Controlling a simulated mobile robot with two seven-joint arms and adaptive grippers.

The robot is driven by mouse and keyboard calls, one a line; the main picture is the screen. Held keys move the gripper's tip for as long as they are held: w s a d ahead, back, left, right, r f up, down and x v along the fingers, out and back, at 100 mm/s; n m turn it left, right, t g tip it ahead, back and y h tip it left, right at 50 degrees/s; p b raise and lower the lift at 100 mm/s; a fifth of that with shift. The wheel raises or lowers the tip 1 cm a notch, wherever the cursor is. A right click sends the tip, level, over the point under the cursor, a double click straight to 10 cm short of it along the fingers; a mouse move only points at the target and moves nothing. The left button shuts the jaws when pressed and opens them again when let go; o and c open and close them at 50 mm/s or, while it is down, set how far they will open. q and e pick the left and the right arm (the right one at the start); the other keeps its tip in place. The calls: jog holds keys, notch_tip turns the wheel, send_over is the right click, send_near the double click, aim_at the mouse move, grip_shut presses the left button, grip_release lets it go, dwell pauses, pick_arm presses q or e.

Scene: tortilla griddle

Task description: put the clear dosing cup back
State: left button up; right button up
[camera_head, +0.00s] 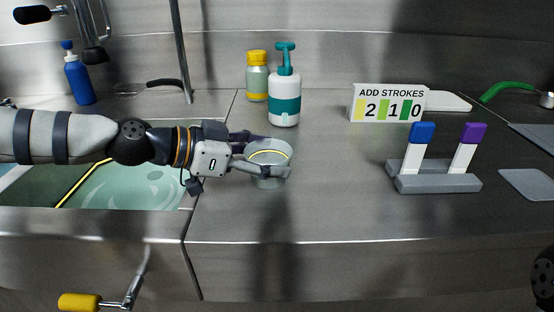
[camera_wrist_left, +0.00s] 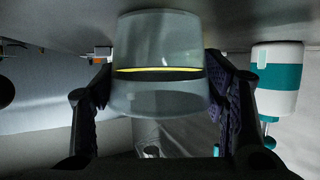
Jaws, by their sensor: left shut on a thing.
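The clear dosing cup (camera_head: 268,152) has a yellow line around it and is over the steel counter, just right of the sink. My left gripper (camera_head: 264,154) is shut on it, one finger on each side. In the left wrist view the cup (camera_wrist_left: 160,88) sits between the two dark fingers (camera_wrist_left: 160,100). The yellow line runs level across it. I cannot tell whether the cup's base touches the counter. My right gripper is not in view; a dark round part at the right edge may be mine.
A teal-and-white pump bottle (camera_head: 284,100) and a yellow-capped bottle (camera_head: 257,82) stand behind the cup. A sign reading "ADD STROKES 2 1 0" (camera_head: 388,103) and a grey holder (camera_head: 437,184) with blue- and purple-topped sticks stand right. The counter (camera_head: 330,205) between is clear. The sink (camera_head: 140,185) holds greenish water.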

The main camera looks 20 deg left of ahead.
pick_arm(q)
jog(key=shift+s+d+r, duration=0.1)
jog(key=shift+s+r, duration=0.1)
jog(key=shift+s, duration=0.1)
jog(key=shift+w+a+f, duration=0.2)
jog(key=shift+f, duration=0.1)
jog(key=o, duration=1.4)
jog(key=shift+r, duration=0.1)
